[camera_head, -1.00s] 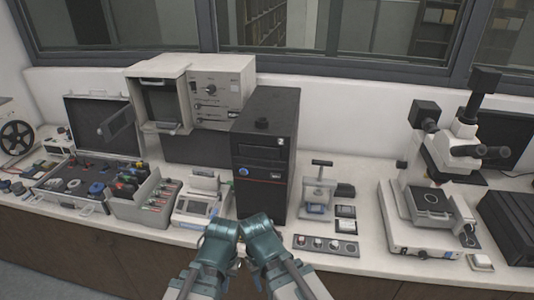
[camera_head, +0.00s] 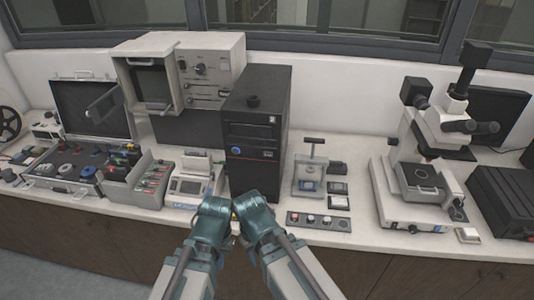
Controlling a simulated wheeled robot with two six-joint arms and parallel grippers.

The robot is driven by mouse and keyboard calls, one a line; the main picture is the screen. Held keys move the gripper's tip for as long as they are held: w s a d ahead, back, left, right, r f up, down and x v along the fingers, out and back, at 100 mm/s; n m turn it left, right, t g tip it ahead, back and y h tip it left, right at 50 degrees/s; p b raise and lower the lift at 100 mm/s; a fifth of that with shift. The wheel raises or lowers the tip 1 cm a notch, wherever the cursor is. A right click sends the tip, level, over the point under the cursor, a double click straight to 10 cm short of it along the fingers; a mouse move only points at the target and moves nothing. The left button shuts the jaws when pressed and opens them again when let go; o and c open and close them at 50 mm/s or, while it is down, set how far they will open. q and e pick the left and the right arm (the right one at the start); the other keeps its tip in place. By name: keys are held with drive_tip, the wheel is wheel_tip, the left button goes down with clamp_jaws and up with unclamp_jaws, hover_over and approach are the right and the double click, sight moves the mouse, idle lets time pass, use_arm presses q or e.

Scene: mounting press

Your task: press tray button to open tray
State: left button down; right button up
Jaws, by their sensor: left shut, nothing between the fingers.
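A black computer tower (camera_head: 252,140) stands upright on the bench at the centre. Its front has a drive slot (camera_head: 247,132) near the top, a small light mark at the upper right and a round blue button (camera_head: 236,153). I cannot tell which part is the tray button; no tray sticks out. My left gripper (camera_head: 232,212) is shut and empty, low in front of the tower; its fingertips are mostly hidden by the wrist. My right gripper (camera_head: 241,210) is close beside it, its fingers hidden. Neither visibly touches the blue button.
A small white device (camera_head: 189,187) stands left of the tower, with a grey box (camera_head: 140,180) of coloured items beyond. A small press (camera_head: 311,172) and button strip (camera_head: 319,221) are to the right, then a microscope (camera_head: 415,175). The bench front edge is narrow.

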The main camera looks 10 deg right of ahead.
idle(0.3)
clamp_jaws()
idle(1.6)
